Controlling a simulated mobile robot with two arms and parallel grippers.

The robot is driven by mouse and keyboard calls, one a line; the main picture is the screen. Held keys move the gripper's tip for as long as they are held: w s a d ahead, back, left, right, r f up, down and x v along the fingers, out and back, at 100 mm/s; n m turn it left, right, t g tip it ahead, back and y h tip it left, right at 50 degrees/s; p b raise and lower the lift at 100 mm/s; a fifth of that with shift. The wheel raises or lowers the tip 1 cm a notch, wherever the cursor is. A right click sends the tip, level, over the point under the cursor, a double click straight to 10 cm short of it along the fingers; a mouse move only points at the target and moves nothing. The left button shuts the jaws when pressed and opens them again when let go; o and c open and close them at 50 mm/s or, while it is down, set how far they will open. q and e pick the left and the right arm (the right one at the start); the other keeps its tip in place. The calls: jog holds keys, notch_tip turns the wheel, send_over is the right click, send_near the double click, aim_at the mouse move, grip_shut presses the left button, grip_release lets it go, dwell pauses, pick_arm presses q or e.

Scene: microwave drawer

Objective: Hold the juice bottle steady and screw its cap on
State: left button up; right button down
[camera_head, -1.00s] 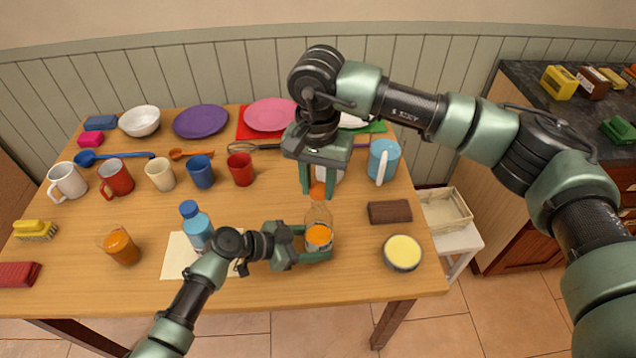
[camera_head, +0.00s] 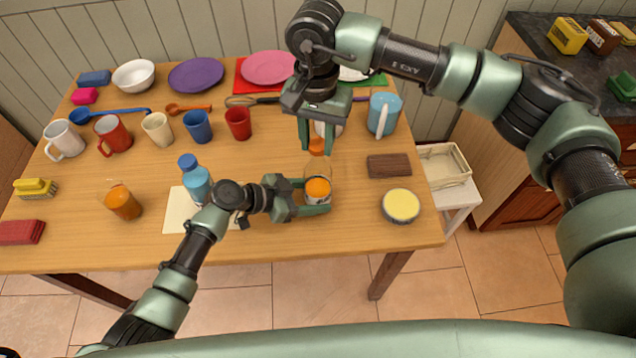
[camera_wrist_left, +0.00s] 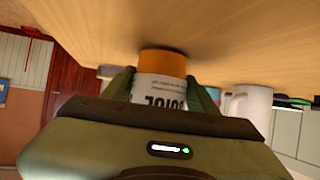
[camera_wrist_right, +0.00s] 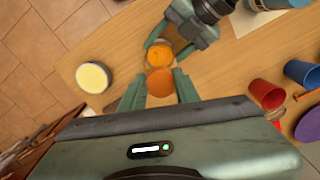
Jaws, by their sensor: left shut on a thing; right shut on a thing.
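The clear juice bottle (camera_head: 318,188), with orange juice low in it, stands upright near the table's front. My left gripper (camera_head: 316,201) is shut around its lower body. The left wrist view, upside down, shows the bottle's white label (camera_wrist_left: 160,90) between the fingers. My right gripper (camera_head: 317,143) points down above the bottle, shut on the orange cap (camera_head: 317,147). In the right wrist view the cap (camera_wrist_right: 160,82) sits between the fingertips, with the bottle (camera_wrist_right: 160,54) just beyond. I cannot tell whether the cap touches the bottle's neck.
A brown block (camera_head: 389,166) and a round yellow-topped tub (camera_head: 400,205) lie right of the bottle. A blue pitcher (camera_head: 383,115) and a red cup (camera_head: 238,123) are behind.

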jog(key=shift+f, duration=1.4)
dwell(3.7)
pick_arm(q)
jog(key=o, duration=0.4)
jog(key=shift+c, duration=0.2)
grip_shut()
pick_arm(e)
jog(key=c, duration=0.9)
grip_release()
jog(key=shift+c, duration=0.2)
